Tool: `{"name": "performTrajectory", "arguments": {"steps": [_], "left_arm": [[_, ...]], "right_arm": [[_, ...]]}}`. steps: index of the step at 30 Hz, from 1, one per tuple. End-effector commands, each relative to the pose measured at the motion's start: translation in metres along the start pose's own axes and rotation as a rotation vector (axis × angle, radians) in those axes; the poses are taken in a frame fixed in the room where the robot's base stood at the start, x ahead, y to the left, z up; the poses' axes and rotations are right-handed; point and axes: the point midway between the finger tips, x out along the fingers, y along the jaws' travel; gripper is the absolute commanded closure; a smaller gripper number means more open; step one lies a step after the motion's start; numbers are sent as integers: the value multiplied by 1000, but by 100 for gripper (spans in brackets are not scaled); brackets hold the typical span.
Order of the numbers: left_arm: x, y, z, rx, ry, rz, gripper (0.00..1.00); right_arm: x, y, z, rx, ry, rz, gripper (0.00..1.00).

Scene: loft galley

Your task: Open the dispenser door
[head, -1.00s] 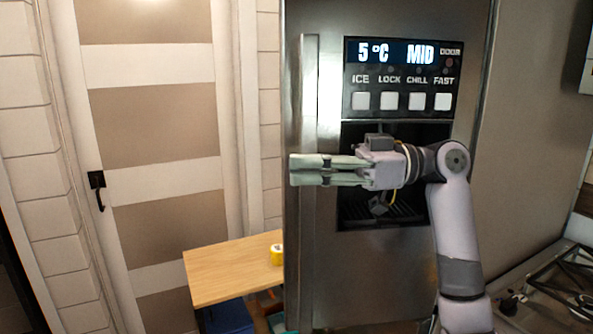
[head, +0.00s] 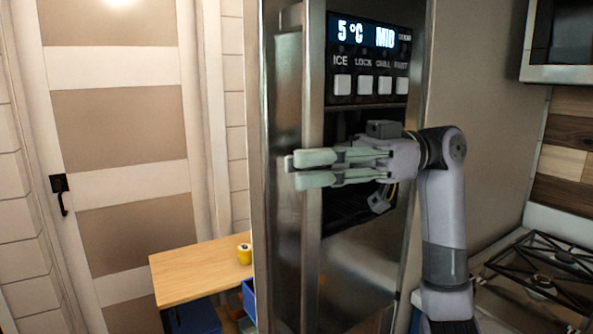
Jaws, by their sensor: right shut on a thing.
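The dispenser door (head: 352,284) is a tall steel door with a lit panel (head: 364,38) reading 5 °C, a row of square buttons and a dark recess below. A vertical bar handle (head: 311,245) runs down its left side. The door face is seen at a slant, turned partly open. My right gripper (head: 291,171) is shut on the handle, one finger above the other, reaching in from the right across the recess. My left gripper is not in view.
A low wooden table (head: 195,268) with a yellow cup-like object (head: 244,254) stands left of the dispenser, with blue bins below. A panelled room door (head: 120,180) is behind. A gas hob (head: 540,283) lies at the lower right.

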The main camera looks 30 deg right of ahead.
Motion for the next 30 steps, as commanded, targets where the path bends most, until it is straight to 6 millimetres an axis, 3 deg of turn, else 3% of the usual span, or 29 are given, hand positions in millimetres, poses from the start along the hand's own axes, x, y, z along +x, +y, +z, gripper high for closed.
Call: {"name": "performTrajectory", "arguments": {"steps": [24,25,30], "left_arm": [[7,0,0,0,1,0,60],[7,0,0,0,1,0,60],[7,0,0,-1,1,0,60]], "right_arm": [[-8,-10,-2,0,3,5,100],[-8,-10,-2,0,3,5,85],[-8,-10,-1,0,3,4,74]]}}
